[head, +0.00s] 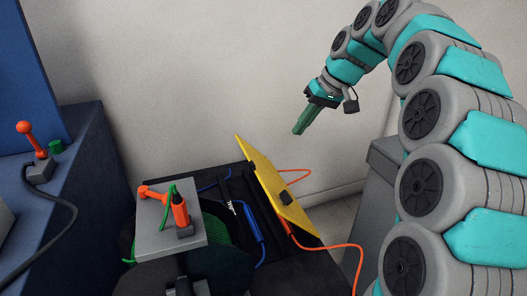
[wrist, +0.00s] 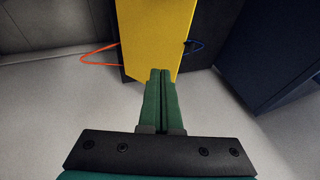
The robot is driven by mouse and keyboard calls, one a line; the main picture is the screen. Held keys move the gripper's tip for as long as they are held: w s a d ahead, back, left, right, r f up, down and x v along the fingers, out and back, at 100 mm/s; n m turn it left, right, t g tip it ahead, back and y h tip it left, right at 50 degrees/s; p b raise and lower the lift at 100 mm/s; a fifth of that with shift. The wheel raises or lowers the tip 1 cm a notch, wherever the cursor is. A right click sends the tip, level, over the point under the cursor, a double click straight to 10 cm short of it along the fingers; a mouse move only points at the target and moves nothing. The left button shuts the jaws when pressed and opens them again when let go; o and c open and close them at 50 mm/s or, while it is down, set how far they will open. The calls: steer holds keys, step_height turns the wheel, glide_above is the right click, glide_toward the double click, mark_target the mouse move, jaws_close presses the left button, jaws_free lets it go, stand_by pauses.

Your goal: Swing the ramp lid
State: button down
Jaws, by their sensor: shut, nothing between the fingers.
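The yellow ramp lid (head: 277,185) stands tilted up over a dark box (head: 235,190), with a small black block on its face. In the wrist view the yellow lid (wrist: 155,35) fills the top middle, beyond the fingertips. My gripper (head: 297,131) is in the air above and to the right of the lid, apart from it in the head view. Its green fingers (wrist: 161,73) are shut together with nothing between them. In the wrist view the fingertips overlap the lid's lower part; whether they touch it cannot be told there.
A grey platform (head: 160,240) with an orange lever and an orange-black tool stands left of the lid. Orange (head: 345,248) and blue (head: 254,230) cables run around the box. A blue cabinet (head: 75,160) is at the left. A pale wall is behind.

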steer(key=a+r+n, duration=0.1)
steer(key=p, duration=0.1)
glide_above(259, 173)
steer(key=w+d, duration=0.1)
steer(key=d, duration=0.1)
steer(key=shift+y, duration=0.4)
step_height(259, 173, down, 9)
steer(key=shift+f, duration=0.15)
steer(key=shift+s+a+f, duration=0.2)
steer(key=shift+a, duration=0.25)
steer(key=shift+a+f, duration=0.1)
steer(key=shift+s+a+f+n+h, duration=0.25)
steer(key=shift+a+f+n+h, duration=0.05)
steer(key=shift+a, duration=0.2)
steer(key=s+a+f+h+b, duration=0.1)
steer(key=a+f, duration=0.2)
steer(key=f, duration=0.1)
steer(key=s+a+f+t+h+b, duration=0.1)
steer(key=a+f+h+b, duration=0.1)
steer(key=f, duration=0.3)
steer(key=s+a+f+t+h+b, duration=0.1)
steer(key=a+f, duration=0.3)
steer(key=shift+s+f+n+h+b, duration=0.15)
steer(key=shift+s+n+h+b, duration=0.15)
steer(key=shift+s+n, duration=0.1)
steer(key=shift+a+f, duration=0.2)
steer(key=shift+f, duration=0.55)
